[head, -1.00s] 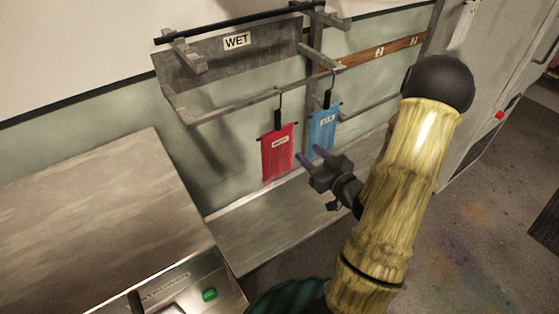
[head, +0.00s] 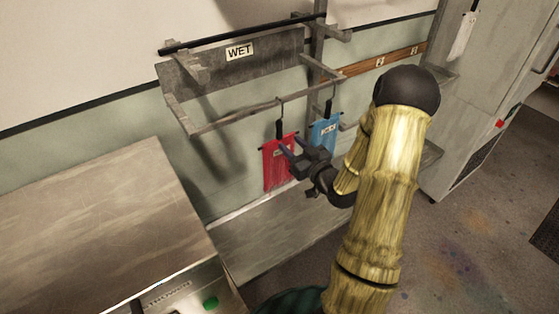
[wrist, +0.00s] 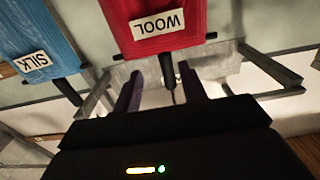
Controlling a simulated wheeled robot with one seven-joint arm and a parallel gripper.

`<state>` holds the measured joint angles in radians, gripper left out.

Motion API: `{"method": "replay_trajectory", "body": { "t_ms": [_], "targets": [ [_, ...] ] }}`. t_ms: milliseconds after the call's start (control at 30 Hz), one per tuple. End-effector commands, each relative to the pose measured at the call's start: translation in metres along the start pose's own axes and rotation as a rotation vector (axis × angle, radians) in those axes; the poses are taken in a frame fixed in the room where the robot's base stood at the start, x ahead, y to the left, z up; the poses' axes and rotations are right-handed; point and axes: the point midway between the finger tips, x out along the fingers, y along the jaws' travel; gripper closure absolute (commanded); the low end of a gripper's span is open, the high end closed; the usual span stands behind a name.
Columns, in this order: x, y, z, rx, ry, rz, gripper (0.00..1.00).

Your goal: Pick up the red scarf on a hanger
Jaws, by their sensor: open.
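The red scarf (head: 279,172) hangs on a black hanger (head: 279,128) from the grey rail, beside a blue scarf (head: 325,134). In the wrist view the red scarf (wrist: 135,35) appears upside down with a white "WOOL" label, and the black hanger stem (wrist: 167,70) shows between the two fingers. My gripper (head: 291,150) is open in front of the red scarf's right side and overlaps it in the head view. In the wrist view my gripper (wrist: 162,92) has its fingers apart, pointing toward the hanger. I cannot tell whether they touch it.
The blue scarf, labelled "SILK" in the wrist view (wrist: 40,40), hangs close by. A grey rack (head: 230,65) with a "WET" sign is above. A metal counter (head: 95,215) stands left, and a low grey shelf (head: 265,240) lies below. A cabinet (head: 480,90) is at right.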

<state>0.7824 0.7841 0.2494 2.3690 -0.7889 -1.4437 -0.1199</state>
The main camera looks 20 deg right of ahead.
Motion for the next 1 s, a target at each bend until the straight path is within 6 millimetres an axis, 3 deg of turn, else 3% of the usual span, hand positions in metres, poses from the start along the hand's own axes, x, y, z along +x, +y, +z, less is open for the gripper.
{"method": "replay_trajectory", "body": {
  "t_ms": [200, 633, 1000],
  "targets": [
    [0.029, -0.001, -0.001, 0.000, -0.001, -0.002, 0.58],
    [0.036, -0.003, -0.002, 0.000, 0.000, -0.002, 0.58],
    [0.082, -0.009, -0.003, 0.000, -0.001, -0.002, 0.58]
  ]
}}
